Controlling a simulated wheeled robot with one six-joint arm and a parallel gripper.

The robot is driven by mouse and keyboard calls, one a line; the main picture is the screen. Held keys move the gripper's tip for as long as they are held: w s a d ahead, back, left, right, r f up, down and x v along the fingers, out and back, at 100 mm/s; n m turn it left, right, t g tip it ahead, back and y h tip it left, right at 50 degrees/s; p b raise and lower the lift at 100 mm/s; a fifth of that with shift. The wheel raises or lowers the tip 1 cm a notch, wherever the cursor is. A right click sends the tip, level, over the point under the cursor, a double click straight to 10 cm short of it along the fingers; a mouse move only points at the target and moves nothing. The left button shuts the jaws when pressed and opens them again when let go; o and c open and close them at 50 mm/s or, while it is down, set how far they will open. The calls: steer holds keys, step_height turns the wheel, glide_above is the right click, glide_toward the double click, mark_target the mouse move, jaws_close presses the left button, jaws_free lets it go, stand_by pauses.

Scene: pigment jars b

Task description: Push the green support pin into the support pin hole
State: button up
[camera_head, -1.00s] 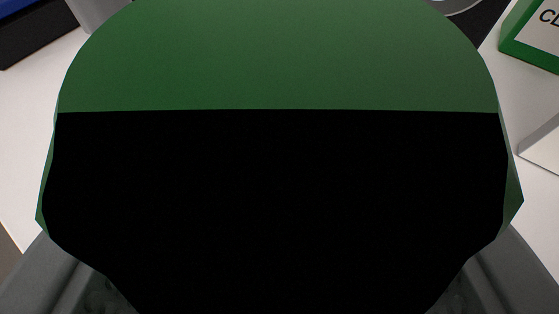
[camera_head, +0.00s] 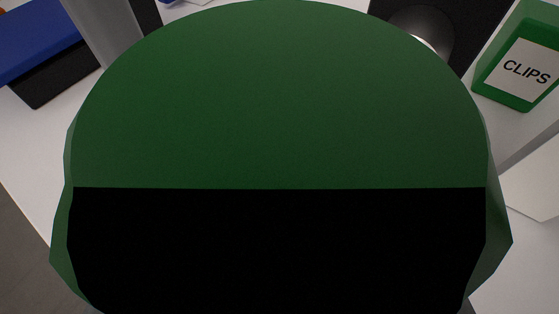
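A large green rounded body (camera_head: 280,110) fills the middle of the view, very close to the camera. It may be the green support pin, but it is too close to tell its whole shape. Its upper part is plain green with a curved top edge. Below a straight line across it, the face is solid black, with faceted green edges at both sides. The support pin hole is not seen. My gripper's fingers are not in view, so I cannot tell whether they hold the green body.
A green box labelled CLIPS (camera_head: 526,68) stands at the upper right on a white surface (camera_head: 30,150). A blue-topped black box (camera_head: 52,85) is at the upper left, near a grey upright (camera_head: 105,35). A black panel with a round grey part (camera_head: 422,32) is behind the green body.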

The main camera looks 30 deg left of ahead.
mark_target(275, 132)
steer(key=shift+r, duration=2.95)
